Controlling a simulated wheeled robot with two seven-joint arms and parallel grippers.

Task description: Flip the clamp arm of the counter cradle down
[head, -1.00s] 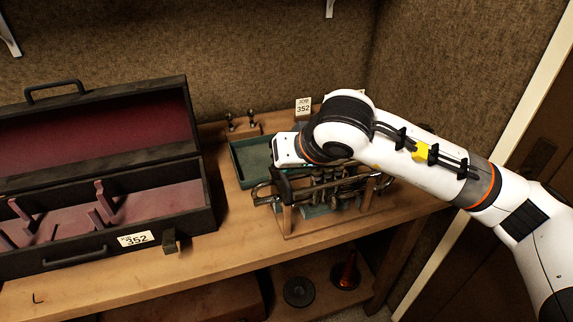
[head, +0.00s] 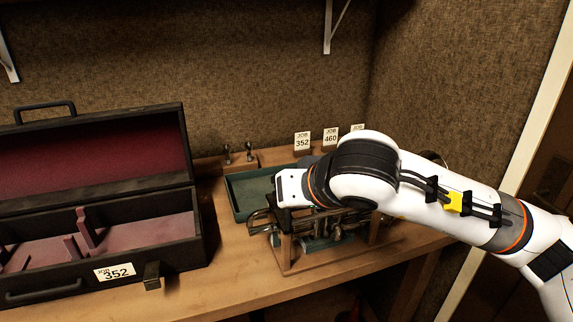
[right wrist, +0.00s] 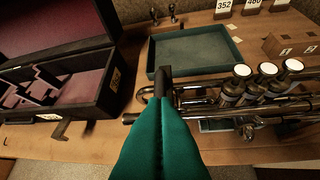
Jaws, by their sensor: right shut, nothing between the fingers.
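The counter cradle (head: 287,252) stands on the wooden bench, with wooden posts on a wooden base. A brass horn with several white-topped valves (right wrist: 240,88) lies across it, partly hidden by my arm in the head view. My right gripper (right wrist: 162,98) reaches down at the horn's left end. Its teal fingers are shut and empty. A dark upright bar (right wrist: 163,80) shows at the fingertips; I cannot tell whether it is the clamp arm or part of the fingers. The clamp arm is not clearly visible in the head view. My left gripper is out of view.
An open dark case (head: 180,240) with red lining stands at left. A green tray (head: 234,205) lies behind the cradle. Job cards (head: 302,142) and small pegs (head: 238,152) stand along the back. Bare bench (head: 225,275) lies between case and cradle.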

